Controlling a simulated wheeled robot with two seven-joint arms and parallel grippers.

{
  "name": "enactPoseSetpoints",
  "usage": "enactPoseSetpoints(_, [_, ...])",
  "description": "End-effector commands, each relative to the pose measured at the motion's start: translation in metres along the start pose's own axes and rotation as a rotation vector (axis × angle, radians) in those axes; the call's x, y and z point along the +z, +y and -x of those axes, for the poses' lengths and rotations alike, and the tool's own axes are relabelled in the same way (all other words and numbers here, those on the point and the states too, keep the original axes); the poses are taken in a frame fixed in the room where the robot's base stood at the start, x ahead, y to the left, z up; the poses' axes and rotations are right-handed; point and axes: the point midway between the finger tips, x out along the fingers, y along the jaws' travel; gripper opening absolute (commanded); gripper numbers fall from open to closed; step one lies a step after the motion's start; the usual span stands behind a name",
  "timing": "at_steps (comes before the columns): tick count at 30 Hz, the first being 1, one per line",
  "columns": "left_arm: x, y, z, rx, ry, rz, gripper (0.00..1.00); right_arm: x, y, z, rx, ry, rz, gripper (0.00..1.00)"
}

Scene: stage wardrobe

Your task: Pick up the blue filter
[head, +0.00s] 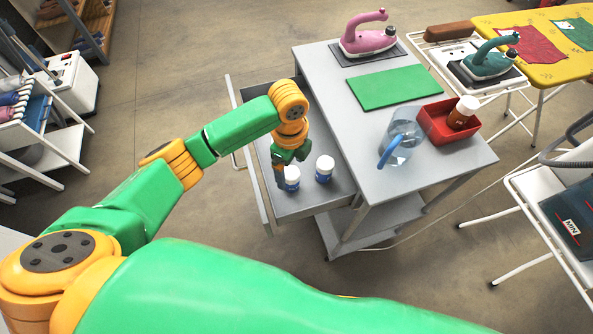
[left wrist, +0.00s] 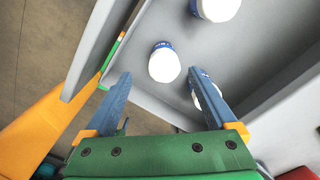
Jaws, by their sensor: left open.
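Small white filters with blue bands stand in the open grey drawer (head: 318,203). In the head view one blue filter (head: 291,178) is close beside my left gripper (head: 285,163), partly covered by it, and another blue filter (head: 324,168) stands to its right. The left wrist view shows three: one (left wrist: 164,63) ahead, between the lines of the fingers, one (left wrist: 217,8) at the top edge, and one (left wrist: 201,84) partly hidden behind the right finger. My left gripper (left wrist: 160,88) is open and empty, pointing down into the drawer. My right gripper is out of view.
On the grey cart top (head: 433,173) are a pink iron (head: 367,38), a green mat (head: 395,87), a clear jug (head: 403,135) and a red tray (head: 440,128) holding a red-brown, white-capped container (head: 463,112).

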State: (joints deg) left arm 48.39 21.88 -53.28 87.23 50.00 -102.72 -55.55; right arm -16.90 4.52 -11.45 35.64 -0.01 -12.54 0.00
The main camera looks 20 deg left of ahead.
Motion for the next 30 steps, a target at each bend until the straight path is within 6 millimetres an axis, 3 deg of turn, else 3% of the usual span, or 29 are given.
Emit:
enactPoseSetpoints(1, [0.000, 0.000, -0.008, 0.000, 0.000, 0.000, 0.91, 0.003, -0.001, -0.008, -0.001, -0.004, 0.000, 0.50])
enactPoseSetpoints(5, [0.000, 0.000, -0.017, 0.001, 0.001, 0.001, 0.91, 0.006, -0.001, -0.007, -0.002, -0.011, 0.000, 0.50])
enactPoseSetpoints(15, [0.003, -0.005, -0.074, 0.001, -0.001, 0.000, 0.91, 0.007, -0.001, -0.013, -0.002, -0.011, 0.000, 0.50])
enactPoseSetpoints(22, [0.003, -0.006, -0.077, -0.002, -0.001, -0.001, 0.91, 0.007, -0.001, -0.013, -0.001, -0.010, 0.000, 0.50])
enactPoseSetpoints(23, [0.003, -0.006, -0.077, -0.002, -0.001, -0.001, 0.85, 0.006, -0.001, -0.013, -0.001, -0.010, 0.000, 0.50])
enactPoseSetpoints(30, [0.003, -0.006, -0.076, -0.002, -0.001, 0.000, 0.20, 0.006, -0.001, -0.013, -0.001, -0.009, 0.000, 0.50])
